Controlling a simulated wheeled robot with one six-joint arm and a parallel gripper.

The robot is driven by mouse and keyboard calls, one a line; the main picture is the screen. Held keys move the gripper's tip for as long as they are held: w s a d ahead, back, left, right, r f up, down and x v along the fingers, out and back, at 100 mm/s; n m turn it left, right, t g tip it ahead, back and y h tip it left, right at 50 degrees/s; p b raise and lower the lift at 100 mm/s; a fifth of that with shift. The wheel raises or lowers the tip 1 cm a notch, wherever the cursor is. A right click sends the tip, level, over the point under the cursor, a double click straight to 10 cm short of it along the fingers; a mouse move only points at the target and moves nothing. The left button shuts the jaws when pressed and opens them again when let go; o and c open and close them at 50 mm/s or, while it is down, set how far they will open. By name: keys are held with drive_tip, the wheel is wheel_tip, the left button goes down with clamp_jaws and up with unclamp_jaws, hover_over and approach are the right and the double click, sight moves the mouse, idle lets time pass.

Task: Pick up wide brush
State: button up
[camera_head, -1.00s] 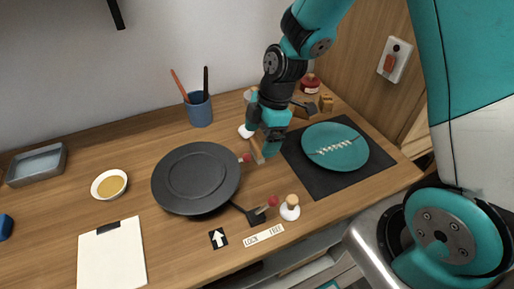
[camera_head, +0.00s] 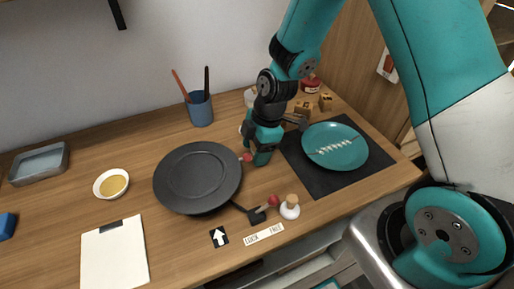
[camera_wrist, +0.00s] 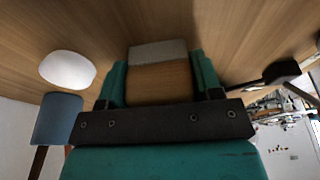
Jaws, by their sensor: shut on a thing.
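The wide brush (camera_wrist: 158,82) shows in the wrist view as a flat wooden piece with a pale grey-white end band. It sits between the two teal fingers of my gripper (camera_wrist: 161,76), which are shut on it, one finger along each side. The wooden counter fills the view just beyond the brush. In the head view my gripper (camera_head: 261,158) is low at the counter, between the dark pan and the teal plate. It hides the brush there, so I cannot tell whether the brush still touches the counter.
The dark pan (camera_head: 197,178) is close on the left, and a teal plate (camera_head: 335,147) on a black mat (camera_head: 310,182) is close on the right. A blue cup (camera_head: 200,110) with sticks stands behind.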

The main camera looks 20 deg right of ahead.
drive_tip(key=shift+r, duration=0.1)
wheel_tip(320, 180, up, 20)
idle(0.5)
